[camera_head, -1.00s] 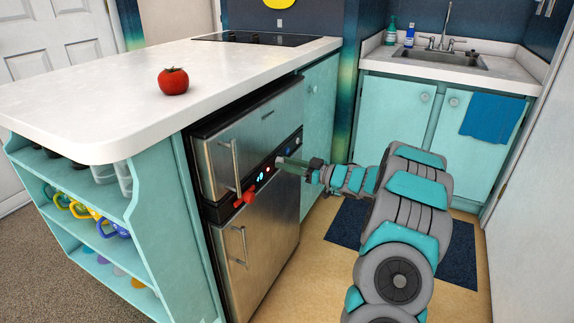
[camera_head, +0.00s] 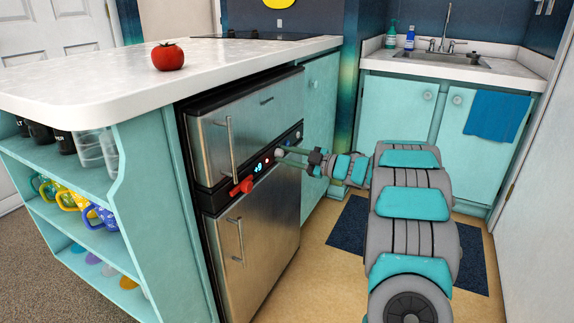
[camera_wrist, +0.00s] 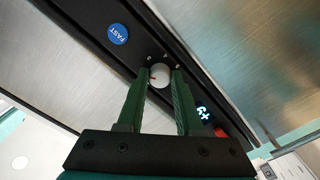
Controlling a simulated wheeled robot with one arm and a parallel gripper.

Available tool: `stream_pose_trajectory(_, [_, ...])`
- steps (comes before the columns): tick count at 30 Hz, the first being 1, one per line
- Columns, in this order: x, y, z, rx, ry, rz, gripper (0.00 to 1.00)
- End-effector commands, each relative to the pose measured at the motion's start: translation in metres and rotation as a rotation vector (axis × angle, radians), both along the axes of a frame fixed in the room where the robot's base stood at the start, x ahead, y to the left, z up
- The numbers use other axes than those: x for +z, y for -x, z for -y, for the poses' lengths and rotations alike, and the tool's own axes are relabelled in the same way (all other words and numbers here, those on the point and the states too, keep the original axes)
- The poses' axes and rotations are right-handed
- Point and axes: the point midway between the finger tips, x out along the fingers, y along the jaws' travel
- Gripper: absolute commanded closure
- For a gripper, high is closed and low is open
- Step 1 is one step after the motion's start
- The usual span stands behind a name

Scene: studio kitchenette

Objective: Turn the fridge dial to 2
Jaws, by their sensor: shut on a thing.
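The fridge (camera_head: 262,205) is a steel two-door unit under the counter, with a dark control strip between its doors. The fridge dial (camera_wrist: 160,75) is a small white round knob with a red mark, on that strip in the wrist view. Small marks stand around it, too small to read. My gripper (camera_wrist: 162,72) has its two green fingers on either side of the dial and is shut on it. In the head view my gripper (camera_head: 284,151) reaches the strip from the right, and the fingers partly hide the dial.
A blue FAST button (camera_wrist: 117,33) and a lit display (camera_wrist: 204,113) share the strip. A red handle-like part (camera_head: 242,186) sticks out at its left. Door handles (camera_head: 231,150) protrude. A tomato (camera_head: 168,56) sits on the counter (camera_head: 90,85).

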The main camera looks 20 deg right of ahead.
Motion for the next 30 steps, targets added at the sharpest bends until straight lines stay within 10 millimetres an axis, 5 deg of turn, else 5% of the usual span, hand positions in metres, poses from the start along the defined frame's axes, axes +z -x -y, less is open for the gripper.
stream_pose_trajectory(26, [-0.0001, 0.0001, -0.0002, 0.001, 0.123, 0.095, 1.00])
stream_pose_trajectory(27, [-0.0001, 0.0001, -0.0002, 0.001, 0.123, 0.095, 0.61])
stream_pose_trajectory(30, [0.0000, 0.0001, -0.0001, 0.001, 0.123, 0.095, 0.50])
